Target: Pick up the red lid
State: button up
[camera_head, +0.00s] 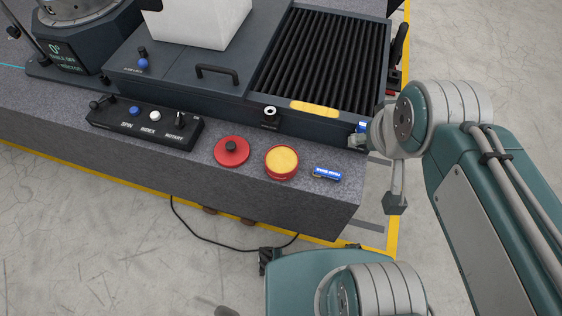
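The red lid (231,158) is a flat round disc with a dark knob in its middle. It lies on the front ledge of the granite bed (311,207). Just right of it stands a round red tin (281,177) with yellow contents, open at the top. The lid and tin are apart. My arm comes in from the right, with its joint above the bed's right end. My gripper's fingers cannot be made out clearly, and nothing of mine touches the lid.
A blue-and-white tube (326,174) lies right of the tin. A black control box (145,124) with knobs stands to the left. Behind are a machine with a handle (217,74) and black ribbed bellows (320,55). A cable (215,241) hangs below the front edge.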

aim_at(232, 152)
jog(key=j+z, duration=0.1)
jog(key=j, duration=0.3)
jog(key=k+j+z, duration=0.1)
jog(key=j, duration=0.3)
jog(key=k+j+z, duration=0.1)
jog(key=j, duration=0.25)
jog(key=i+j+z, duration=0.1)
jog(key=j, duration=0.25)
jog(key=i+j+z, duration=0.1)
jog(key=j, duration=0.25)
jog(key=i+j+z, duration=0.1)
jog(key=j, duration=0.25)
